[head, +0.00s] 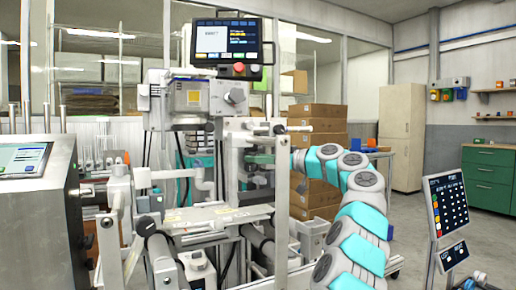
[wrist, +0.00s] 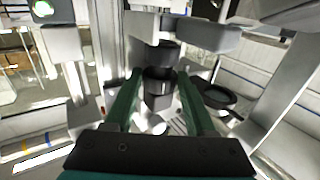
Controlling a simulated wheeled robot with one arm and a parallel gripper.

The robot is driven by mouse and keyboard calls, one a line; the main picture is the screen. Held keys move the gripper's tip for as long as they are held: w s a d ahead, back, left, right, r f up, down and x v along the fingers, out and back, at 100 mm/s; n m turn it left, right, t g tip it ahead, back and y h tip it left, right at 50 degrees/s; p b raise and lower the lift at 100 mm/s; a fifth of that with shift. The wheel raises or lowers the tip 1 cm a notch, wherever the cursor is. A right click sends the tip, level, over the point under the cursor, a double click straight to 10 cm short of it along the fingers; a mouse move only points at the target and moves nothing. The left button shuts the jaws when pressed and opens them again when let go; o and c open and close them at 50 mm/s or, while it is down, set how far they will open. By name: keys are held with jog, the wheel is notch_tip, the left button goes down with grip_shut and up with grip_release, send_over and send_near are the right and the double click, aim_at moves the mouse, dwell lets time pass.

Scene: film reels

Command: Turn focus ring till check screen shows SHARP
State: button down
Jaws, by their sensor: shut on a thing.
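My gripper (wrist: 156,100) shows in the wrist view with its two green fingers on either side of a dark cylinder, the focus ring (wrist: 158,82). The fingers are shut on it. A wider dark cylinder (wrist: 165,53) sits just beyond it under a grey bracket. In the head view my teal and white arm reaches in from the right to the machine, and the ring is hidden there. A screen (head: 227,41) on top of the machine has a white panel on its left and yellow and blue text on its right. The text is too small to read.
A grey machine frame with posts and bars (head: 282,190) stands close around my gripper. A second panel (head: 449,203) stands at the right on a post. A steel cabinet with a screen (head: 25,160) is at the left. Open floor lies at the right, before green drawers (head: 490,180).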

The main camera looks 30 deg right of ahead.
jog(key=shift+r+n+g+y+p, duration=0.1)
jog(key=shift+n+g+y+p, duration=0.35)
jog(key=shift+p, duration=0.6)
jog(key=shift+c, duration=1.2)
grip_release()
jog(key=shift+w, duration=0.1)
jog(key=shift+d, duration=0.15)
jog(key=v, duration=0.7)
jog(key=shift+s+b, duration=0.3)
jog(key=shift+s, duration=0.05)
jog(key=shift+d, duration=0.15)
